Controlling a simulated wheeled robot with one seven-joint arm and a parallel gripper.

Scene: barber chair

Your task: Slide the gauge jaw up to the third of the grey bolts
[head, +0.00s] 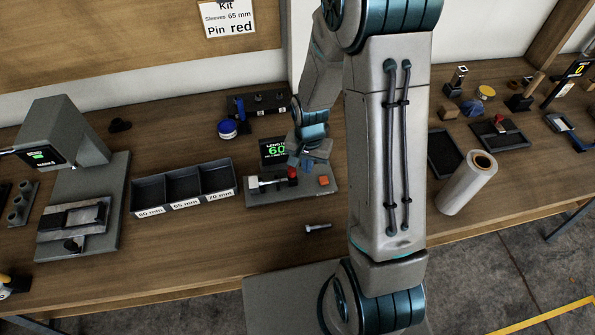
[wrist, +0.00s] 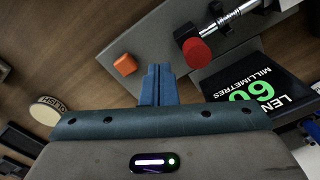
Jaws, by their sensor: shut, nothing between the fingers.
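The length gauge (head: 262,197) stands mid-bench, its display (head: 274,151) reading 60. Its jaw has a red knob (head: 292,173), which also shows in the wrist view (wrist: 197,52). A silver bolt-like piece (head: 266,182) lies along the gauge left of the knob; the wrist view shows its shiny shank (wrist: 222,20). A grey bolt (head: 318,228) lies loose on the bench in front of the gauge. My gripper (head: 307,164) is above the gauge by the red knob. Its blue fingers (wrist: 157,84) are shut and empty, apart from the knob in the wrist view.
An orange button (head: 323,181) is at the gauge's right end. Three bins (head: 184,186) marked 60, 65 and 70 mm stand left of it. A grey press-like machine (head: 82,190) is further left. A white roll (head: 468,182) stands right of my arm.

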